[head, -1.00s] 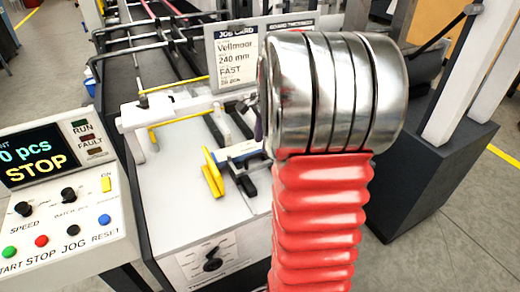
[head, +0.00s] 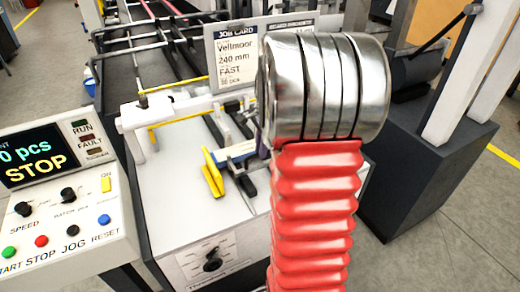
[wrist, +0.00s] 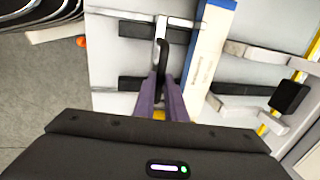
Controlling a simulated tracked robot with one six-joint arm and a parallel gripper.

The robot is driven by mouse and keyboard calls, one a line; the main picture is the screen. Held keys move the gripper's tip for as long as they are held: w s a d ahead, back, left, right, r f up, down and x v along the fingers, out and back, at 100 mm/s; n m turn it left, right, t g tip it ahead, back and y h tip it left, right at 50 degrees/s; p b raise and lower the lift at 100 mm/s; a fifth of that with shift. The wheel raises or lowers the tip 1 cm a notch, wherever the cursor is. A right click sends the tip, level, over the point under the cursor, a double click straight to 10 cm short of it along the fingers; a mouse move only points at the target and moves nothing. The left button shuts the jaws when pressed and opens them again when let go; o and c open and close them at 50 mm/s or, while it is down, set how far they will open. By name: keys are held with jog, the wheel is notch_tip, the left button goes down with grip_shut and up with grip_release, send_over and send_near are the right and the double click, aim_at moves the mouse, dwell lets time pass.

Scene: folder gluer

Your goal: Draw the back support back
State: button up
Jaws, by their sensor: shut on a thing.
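In the wrist view, the two purple fingers of my gripper (wrist: 166,98) are shut on a dark upright handle (wrist: 161,54). The handle joins a pale bar across two black rails, and I take this to be the back support (wrist: 160,85). A white and blue carton (wrist: 208,48) lies just right of the fingers. It also shows in the head view (head: 236,151). There my arm hides most of the gripper and the handle.
A yellow bracket (head: 212,174) stands on the white table (head: 185,215) left of my arm. The control panel (head: 65,200) is at the left and reads STOP. The job card (head: 237,60) stands behind. A dark cabinet (head: 420,190) stands at the right.

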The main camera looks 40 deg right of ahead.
grip_shut()
jog(key=s+a, duration=0.3)
jog(key=s, duration=0.8)
jog(key=shift+s+a, duration=0.2)
jog(key=shift+s, duration=0.15)
jog(key=o, duration=0.6)
grip_release()
jog(key=shift+r, duration=0.15)
jog(key=s+r, duration=0.1)
jog(key=r, duration=0.8)
jog(key=s+a+r, duration=0.1)
jog(key=r, duration=0.3)
jog(key=shift+s+r, duration=0.15)
jog(key=shift+s, duration=0.2)
